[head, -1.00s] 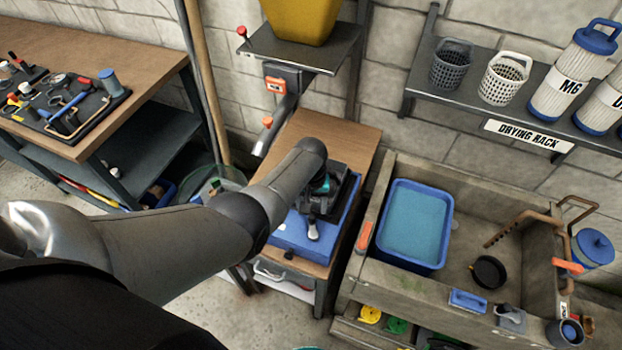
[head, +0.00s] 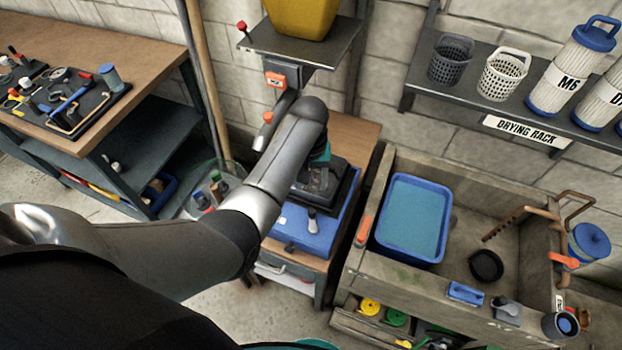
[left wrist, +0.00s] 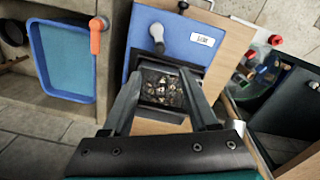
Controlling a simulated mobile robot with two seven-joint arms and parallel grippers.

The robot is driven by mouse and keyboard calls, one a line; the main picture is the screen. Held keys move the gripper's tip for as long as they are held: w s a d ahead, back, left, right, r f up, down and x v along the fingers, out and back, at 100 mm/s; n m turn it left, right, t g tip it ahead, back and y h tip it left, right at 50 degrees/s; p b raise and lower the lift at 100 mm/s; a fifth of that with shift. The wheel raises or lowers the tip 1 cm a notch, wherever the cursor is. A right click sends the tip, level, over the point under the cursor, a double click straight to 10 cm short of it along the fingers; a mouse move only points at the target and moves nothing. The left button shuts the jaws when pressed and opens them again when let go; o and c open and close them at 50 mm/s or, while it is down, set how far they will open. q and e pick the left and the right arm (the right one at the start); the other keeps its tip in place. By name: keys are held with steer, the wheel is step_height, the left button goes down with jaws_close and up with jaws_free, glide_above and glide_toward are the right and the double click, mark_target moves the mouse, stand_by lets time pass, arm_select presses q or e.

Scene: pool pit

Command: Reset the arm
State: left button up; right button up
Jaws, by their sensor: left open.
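My left arm reaches in from the left in the head view. My left gripper (left wrist: 160,78) is open, with its two fingers apart and nothing held between them. It is over a black open-topped tray (left wrist: 164,113) that holds many small brownish bits, on or against a blue box (left wrist: 178,36) with a grey knob. In the head view the blue box (head: 316,238) stands on a small wooden-topped stand (head: 352,132), partly hidden by my arm. Whether the fingers touch the tray cannot be told. My right gripper is out of view.
A concrete sink with a blue water tub (head: 408,262) stands to the right. Above it is the drying rack shelf (head: 478,105) with baskets and filters. A metal shelf with a yellow bin (head: 302,15) is above my wrist. A workbench with tools (head: 88,105) is at left.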

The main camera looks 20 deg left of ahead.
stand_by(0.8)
arm_select(q)
steer(key=s+r+m+t, duration=0.2)
steer(key=s+r+m, duration=0.15)
steer(key=s, duration=0.75)
steer(key=s+r+m+t, duration=0.2)
steer(key=s+r, duration=0.3)
steer(key=s, duration=0.7)
step_height(320, 180, down, 35)
steer(key=s+g+b, duration=0.2)
steer(key=b, duration=1.1)
steer(key=s+a+f+b, duration=0.1)
steer(key=s+f+b, duration=0.2)
steer(key=s+f, duration=0.2)
steer(key=s+a+f+b, duration=0.1)
steer(key=s+f+b, duration=0.3)
steer(key=f, duration=0.7)
steer(key=s+a+f+g+b, duration=0.1)
steer(key=s+f+b, duration=0.2)
steer(key=s+f, duration=0.3)
step_height(320, 180, down, 3)
steer(key=shift+r+b, duration=0.2)
steer(key=shift+b, duration=0.1)
